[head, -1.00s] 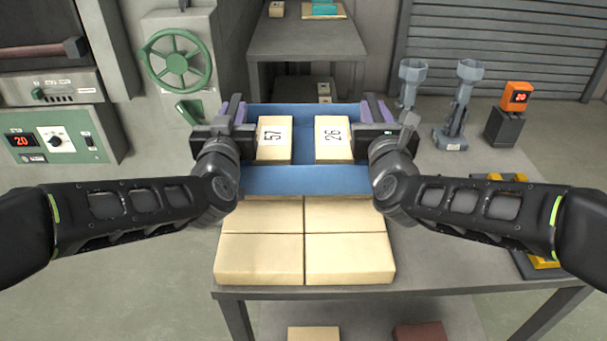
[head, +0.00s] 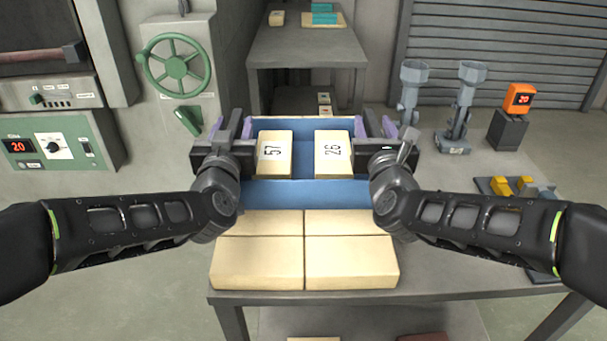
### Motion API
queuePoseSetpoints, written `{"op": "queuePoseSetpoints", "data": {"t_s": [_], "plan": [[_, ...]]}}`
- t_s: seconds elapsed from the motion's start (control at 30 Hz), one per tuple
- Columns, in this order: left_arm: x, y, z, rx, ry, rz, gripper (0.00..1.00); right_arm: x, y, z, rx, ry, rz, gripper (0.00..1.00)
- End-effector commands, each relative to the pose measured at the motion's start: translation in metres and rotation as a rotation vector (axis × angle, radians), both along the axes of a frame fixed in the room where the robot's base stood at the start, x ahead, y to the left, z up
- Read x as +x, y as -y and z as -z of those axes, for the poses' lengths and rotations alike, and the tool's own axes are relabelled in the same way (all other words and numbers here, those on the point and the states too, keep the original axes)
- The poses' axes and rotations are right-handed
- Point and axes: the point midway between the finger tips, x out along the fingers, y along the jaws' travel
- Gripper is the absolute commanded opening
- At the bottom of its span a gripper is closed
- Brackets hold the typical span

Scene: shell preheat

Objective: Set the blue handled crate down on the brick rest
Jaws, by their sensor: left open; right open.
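The blue handled crate (head: 307,195) sits level at the middle, directly behind the visible pale bricks of the brick rest (head: 304,262). It holds two pale blocks, marked 57 (head: 273,154) and 26 (head: 332,154). A pale strip shows along its back edge. My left gripper (head: 231,132) is at the crate's left end and my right gripper (head: 375,132) at its right end. Both are open, with purple fingers spread. My wrists largely hide the crate's ends and handles. The crate's underside is hidden, so I cannot tell whether it touches the bricks.
The bricks lie on a grey table (head: 440,262). Two grey stands (head: 460,110) and an orange display (head: 519,98) stand at the right, with a tray of yellow pieces (head: 505,187) nearer. A control panel with a dial (head: 53,145) is at the left.

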Motion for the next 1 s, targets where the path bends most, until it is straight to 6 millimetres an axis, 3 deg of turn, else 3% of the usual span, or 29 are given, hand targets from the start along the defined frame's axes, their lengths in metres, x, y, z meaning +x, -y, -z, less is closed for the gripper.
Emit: {"op": "queuePoseSetpoints", "data": {"t_s": [0.27, 0.73, 1.0], "plan": [[-0.017, 0.001, -0.001, 0.000, 0.001, 0.001, 0.42, 0.000, 0.000, 0.000, 0.000, 0.000, 0.000, 0.42], [-0.105, 0.002, -0.002, 0.001, 0.002, 0.001, 0.42, 0.000, 0.000, 0.000, 0.000, 0.000, 0.000, 0.42], [-0.119, 0.002, 0.000, 0.000, -0.002, -0.001, 0.42, 0.000, 0.000, 0.000, 0.000, 0.000, 0.000, 0.42]]}}
